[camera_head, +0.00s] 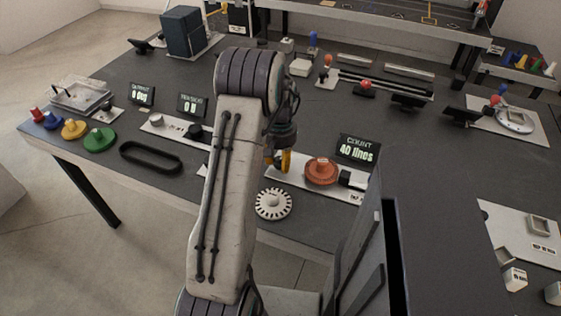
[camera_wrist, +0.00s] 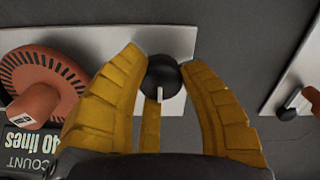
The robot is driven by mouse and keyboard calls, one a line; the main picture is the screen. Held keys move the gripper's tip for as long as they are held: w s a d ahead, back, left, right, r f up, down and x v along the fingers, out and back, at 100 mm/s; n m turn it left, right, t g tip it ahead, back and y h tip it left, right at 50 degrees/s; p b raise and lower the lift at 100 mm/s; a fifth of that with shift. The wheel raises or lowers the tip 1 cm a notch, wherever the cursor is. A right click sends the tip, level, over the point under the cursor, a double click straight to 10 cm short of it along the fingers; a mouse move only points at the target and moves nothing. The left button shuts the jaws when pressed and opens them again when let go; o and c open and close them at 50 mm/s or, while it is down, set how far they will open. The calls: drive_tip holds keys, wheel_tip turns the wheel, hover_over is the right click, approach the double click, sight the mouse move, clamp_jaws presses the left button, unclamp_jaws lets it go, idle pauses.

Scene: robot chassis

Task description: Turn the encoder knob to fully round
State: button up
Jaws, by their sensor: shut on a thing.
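The round black knob (camera_wrist: 162,72) sits on a light plate (camera_wrist: 100,42) in the wrist view. Its white pointer line points towards the bottom of that view. My gripper (camera_wrist: 162,62) has its yellow fingers on either side of the knob and is shut on it, with a third yellow finger below. In the head view my gripper (camera_head: 279,160) is at the left end of the plate, and the knob is hidden there. An orange slotted disc (camera_head: 322,170) is on the same plate, to the right. The count display (camera_head: 358,150) behind it reads "40 lines".
A white toothed disc (camera_head: 273,204) lies in front of the plate. A black oval belt (camera_head: 150,158) and a plate with a dark knob (camera_head: 172,129) lie to the left. Coloured pieces (camera_head: 99,139) stand at the table's left edge.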

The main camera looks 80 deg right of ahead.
drive_tip(key=shift+w+d+r+m, duration=0.1)
drive_tip(key=shift+d+m, duration=0.15)
drive_tip(key=shift+m, duration=0.05)
drive_tip(key=o, duration=0.9)
drive_tip(key=shift+o, duration=1.4)
wheel_tip(320, 180, up, 12)
drive_tip(key=n, duration=0.1)
hover_over(280, 159)
wheel_tip(280, 159, down, 6)
drive_tip(key=shift+f+b, duration=0.1)
drive_tip(key=shift+b, duration=0.35)
drive_tip(key=shift+f, duration=3.05)
